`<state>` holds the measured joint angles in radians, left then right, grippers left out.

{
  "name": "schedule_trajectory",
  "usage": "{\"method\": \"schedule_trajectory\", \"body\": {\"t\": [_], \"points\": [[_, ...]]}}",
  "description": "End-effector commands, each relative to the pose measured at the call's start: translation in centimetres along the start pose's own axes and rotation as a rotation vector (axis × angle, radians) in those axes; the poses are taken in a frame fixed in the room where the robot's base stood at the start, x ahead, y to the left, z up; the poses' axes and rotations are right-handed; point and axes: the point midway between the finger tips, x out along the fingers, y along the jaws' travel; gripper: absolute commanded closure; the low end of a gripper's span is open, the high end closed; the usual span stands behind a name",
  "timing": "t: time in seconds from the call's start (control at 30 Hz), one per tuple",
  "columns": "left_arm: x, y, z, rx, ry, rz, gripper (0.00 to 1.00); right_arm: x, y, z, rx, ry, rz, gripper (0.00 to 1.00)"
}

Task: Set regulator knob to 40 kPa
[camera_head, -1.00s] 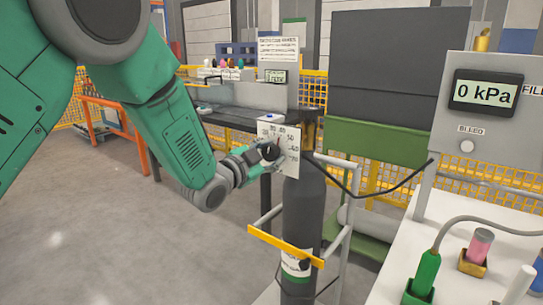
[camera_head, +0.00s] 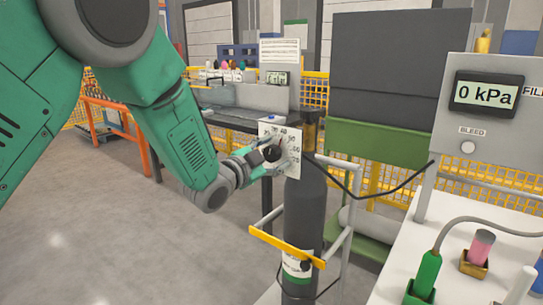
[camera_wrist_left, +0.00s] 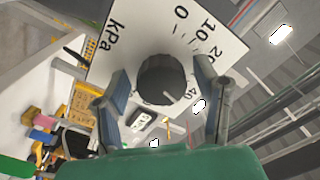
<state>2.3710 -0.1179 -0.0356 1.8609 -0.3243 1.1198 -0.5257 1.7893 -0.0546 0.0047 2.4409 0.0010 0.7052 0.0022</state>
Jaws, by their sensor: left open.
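The regulator knob (camera_head: 271,153) is dark and round, on a white dial plate (camera_head: 294,146) above a dark gas cylinder (camera_head: 303,215). In the left wrist view the knob (camera_wrist_left: 163,80) sits between the fingers of my left gripper (camera_wrist_left: 168,105), which are open with a gap on each side. The dial plate (camera_wrist_left: 122,32) there shows kPa, 0, 10, 20 and 40. A light mark on the knob points toward the lower right, near the 40 side. In the head view my left gripper (camera_head: 262,160) is at the knob. The right gripper is out of view.
A panel display (camera_head: 486,93) reads 0 kPa, above a BLEED button (camera_head: 467,147). A white table (camera_head: 405,262) at the right holds a green connector (camera_head: 426,272) and a pink-topped item (camera_head: 481,247). A yellow bar (camera_head: 286,246) crosses the cylinder. Open floor lies at the left.

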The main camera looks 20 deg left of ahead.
Motion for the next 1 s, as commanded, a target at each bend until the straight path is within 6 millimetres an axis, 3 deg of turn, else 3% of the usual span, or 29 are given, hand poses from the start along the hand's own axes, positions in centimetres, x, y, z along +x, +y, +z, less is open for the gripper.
{"method": "schedule_trajectory", "body": {"t": [0.17, 0.63, 0.8, 1.0], "points": [[-1.3, 0.0, 0.1, 0.000, -0.002, 0.000, 0.44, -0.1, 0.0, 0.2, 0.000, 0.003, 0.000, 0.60], [-10.4, 0.1, 0.1, 0.001, -0.002, 0.001, 0.44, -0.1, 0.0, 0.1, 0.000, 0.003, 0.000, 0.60], [-11.8, 0.1, 0.1, 0.000, -0.001, 0.001, 0.44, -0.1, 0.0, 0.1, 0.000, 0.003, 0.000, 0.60], [-12.0, 0.1, 0.1, 0.000, 0.000, 0.001, 0.44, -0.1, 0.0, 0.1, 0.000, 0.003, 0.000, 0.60]]}}
